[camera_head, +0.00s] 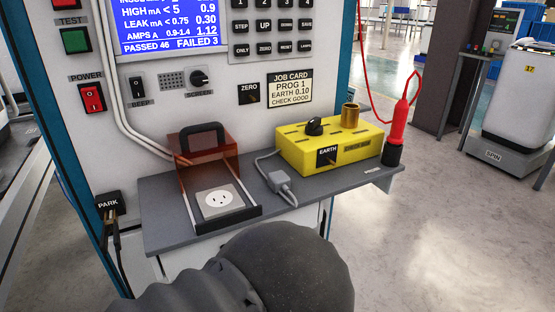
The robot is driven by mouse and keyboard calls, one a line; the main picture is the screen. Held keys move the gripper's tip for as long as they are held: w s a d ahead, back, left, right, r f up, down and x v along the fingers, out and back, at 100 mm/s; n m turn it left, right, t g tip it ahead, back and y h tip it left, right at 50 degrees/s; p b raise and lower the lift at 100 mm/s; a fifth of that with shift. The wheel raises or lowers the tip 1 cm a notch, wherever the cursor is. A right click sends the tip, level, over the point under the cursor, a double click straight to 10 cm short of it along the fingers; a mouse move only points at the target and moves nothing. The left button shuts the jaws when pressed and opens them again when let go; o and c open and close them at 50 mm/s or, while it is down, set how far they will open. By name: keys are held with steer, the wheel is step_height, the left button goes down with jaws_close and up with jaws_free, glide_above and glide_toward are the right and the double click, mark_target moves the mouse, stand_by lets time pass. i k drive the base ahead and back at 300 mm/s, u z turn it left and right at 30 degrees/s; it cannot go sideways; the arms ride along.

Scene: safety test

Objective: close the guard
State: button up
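The guard is a see-through orange-brown cover (188,177) with a black handle (203,138) on top. It stands raised at the back of the grey shelf (160,237), behind a white socket outlet (218,200). The outlet is uncovered and faces up, with rails along its sides. A dark grey rounded part of my arm shows at the bottom centre, in front of the shelf. My gripper's fingers are not in view.
A yellow box (345,149) with a black knob and a brass post stands right of the guard. A grey plug (281,187) with its cable lies between them. A red probe (399,122) stands in a black holder at the shelf's right end. The panel (150,95) rises behind.

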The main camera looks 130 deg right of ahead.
mark_target(207, 139)
steer(key=z, duration=3)
steer(key=k, duration=0.15)
steer(key=z, duration=1.45)
steer(key=k, duration=0.55)
steer(key=z, duration=1.25)
steer(key=i, duration=0.4)
steer(key=u, duration=1.1)
